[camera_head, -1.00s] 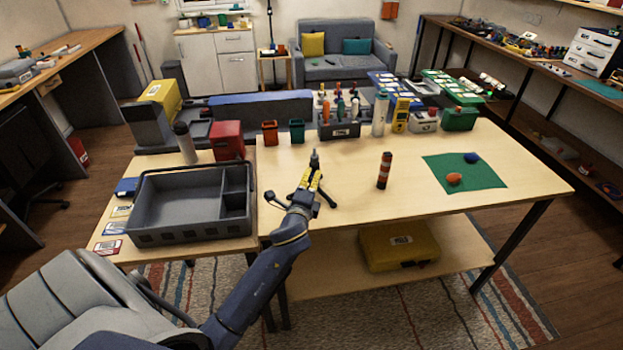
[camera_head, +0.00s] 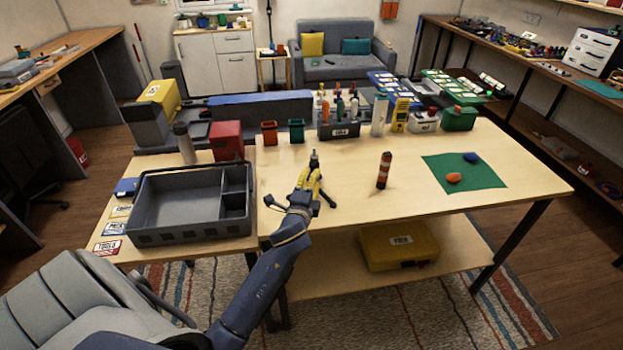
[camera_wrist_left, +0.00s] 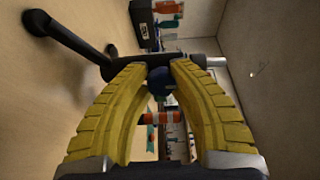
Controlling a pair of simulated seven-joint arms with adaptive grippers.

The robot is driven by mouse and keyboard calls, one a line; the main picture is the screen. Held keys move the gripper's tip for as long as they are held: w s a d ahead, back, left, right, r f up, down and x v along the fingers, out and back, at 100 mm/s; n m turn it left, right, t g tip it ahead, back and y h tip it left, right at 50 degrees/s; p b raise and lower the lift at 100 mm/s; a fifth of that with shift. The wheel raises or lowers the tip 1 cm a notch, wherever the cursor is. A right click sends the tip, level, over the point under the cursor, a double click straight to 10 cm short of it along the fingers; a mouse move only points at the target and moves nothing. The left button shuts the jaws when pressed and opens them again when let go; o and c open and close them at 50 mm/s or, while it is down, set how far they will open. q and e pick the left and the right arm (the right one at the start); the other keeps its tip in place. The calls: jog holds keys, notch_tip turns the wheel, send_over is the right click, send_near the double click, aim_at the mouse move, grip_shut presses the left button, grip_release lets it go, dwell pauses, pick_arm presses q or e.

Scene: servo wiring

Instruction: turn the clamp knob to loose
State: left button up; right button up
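The clamp stand (camera_head: 315,158) is a small dark stand with splayed legs and a pale upright tip, near the middle of the worktable. My left gripper (camera_head: 309,174) reaches it from the front and hides much of it. In the left wrist view the dark blue clamp knob (camera_wrist_left: 160,82) lies between the tips of my yellow gripper fingers (camera_wrist_left: 160,68). The fingers converge on it and appear to touch both its sides. The clamp's black bar shows just beyond the fingertips. The knob's angle cannot be told. My right gripper is not in view.
A red-and-black striped cylinder (camera_head: 384,170) stands to the right of the clamp. A grey tray (camera_head: 150,233) is at the left, and a green mat (camera_head: 484,180) lies at the right. Bins and a bottle rack (camera_head: 339,131) line the back. Table around the cylinder is clear.

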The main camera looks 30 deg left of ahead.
pick_arm(q)
jog(key=o, duration=0.6)
jog(key=shift+r, duration=0.1)
jog(key=v, duration=1.2)
